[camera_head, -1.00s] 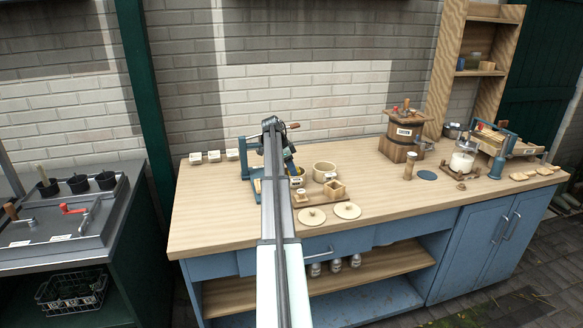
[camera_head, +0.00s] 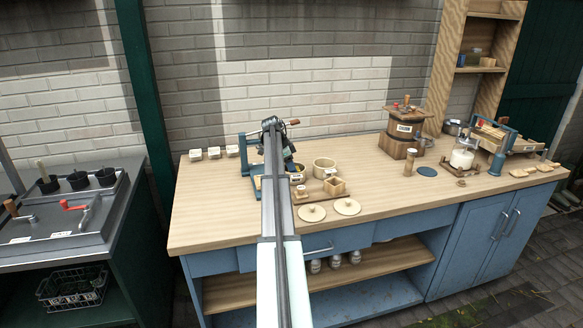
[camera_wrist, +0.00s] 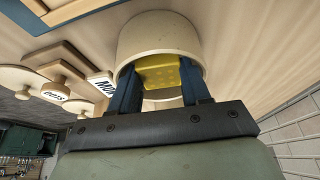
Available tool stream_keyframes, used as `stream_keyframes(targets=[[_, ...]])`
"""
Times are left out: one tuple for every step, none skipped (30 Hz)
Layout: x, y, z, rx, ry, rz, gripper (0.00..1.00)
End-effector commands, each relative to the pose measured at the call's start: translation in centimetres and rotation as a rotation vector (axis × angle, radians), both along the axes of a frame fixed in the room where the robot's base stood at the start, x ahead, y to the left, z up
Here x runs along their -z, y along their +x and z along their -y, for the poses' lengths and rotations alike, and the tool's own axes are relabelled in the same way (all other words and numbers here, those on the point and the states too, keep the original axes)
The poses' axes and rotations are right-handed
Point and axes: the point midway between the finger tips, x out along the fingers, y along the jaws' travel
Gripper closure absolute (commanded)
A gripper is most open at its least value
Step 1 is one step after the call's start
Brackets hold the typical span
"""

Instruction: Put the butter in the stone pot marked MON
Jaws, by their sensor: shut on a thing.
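A yellow, dotted block of butter (camera_wrist: 160,75) is between the two blue fingers of my gripper (camera_wrist: 160,68) in the wrist view. My gripper is shut on it. A round cream pot (camera_wrist: 160,33) surrounds the view of the butter, which lines up with its open mouth; I cannot tell how deep it sits. A label reading MON (camera_wrist: 102,84) stands beside this pot. In the head view my arm hides the butter and most of the gripper. A cream pot (camera_head: 324,168) shows right of the arm.
Two round lids (camera_head: 311,213) lie on the worktop near the front edge. The worktop left of the arm is mostly clear.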

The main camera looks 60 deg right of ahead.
Motion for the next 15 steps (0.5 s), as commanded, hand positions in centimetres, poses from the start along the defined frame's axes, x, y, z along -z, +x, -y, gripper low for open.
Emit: stream_keyframes(targets=[[-0.04,0.0,0.01,0.0,0.0,0.0,0.8],[-0.06,0.0,0.0,0.0,0.0,0.0,0.8],[-0.09,0.01,0.01,0.0,0.0,0.0,0.8],[-0.11,0.01,0.01,0.0,0.0,0.0,0.8],[-0.12,0.01,0.0,0.0,0.0,0.0,0.8],[-0.14,0.01,0.01,0.0,0.0,0.0,0.8],[-0.14,0.01,0.01,0.0,0.0,0.0,0.8],[-0.14,0.01,0.01,0.0,0.0,0.0,0.8],[-0.14,0.01,0.01,0.0,0.0,0.0,0.8],[-0.14,0.0,0.01,0.0,0.0,0.0,0.8],[-0.14,0.0,0.01,0.0,0.0,0.0,0.8],[-0.14,0.01,0.01,0.0,0.0,0.0,0.52],[-0.14,0.01,0.01,0.0,0.0,0.0,0.49],[-0.14,0.01,0.01,0.0,0.0,0.0,0.46],[-0.14,0.01,0.01,0.0,0.0,0.0,0.43]])
